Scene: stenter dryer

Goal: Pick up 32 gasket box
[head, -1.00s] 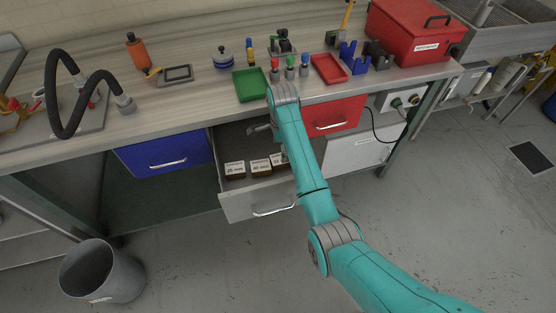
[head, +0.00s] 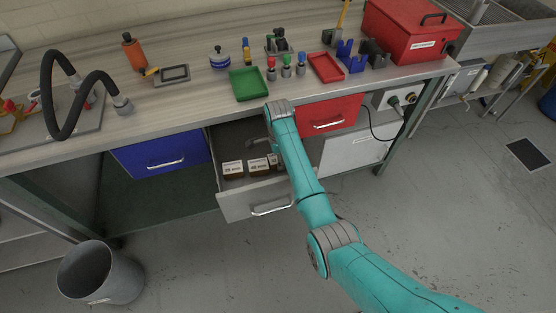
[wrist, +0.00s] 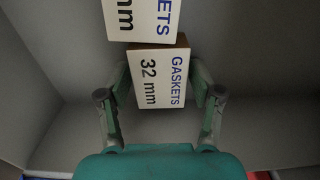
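The 32 mm gasket box (wrist: 158,79) is a small brown box with a white label in the open grey drawer. In the wrist view it lies between the two fingers of my gripper (wrist: 160,84). The fingers are apart, one on each side of the box; whether they touch it is hard to tell. In the head view my arm hides most of this box, and my gripper (head: 262,138) shows only partly, inside the drawer. Another gasket box (wrist: 145,18) stands directly against it in the wrist view, its size number cut off.
The open grey drawer (head: 240,207) also holds a 25 mm box (head: 233,169) and a 40 mm box (head: 259,166). A blue drawer (head: 162,155) and a red drawer (head: 331,115) flank it, closed. The bench top (head: 200,98) carries a green tray (head: 248,84). A bin (head: 101,273) stands on the floor.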

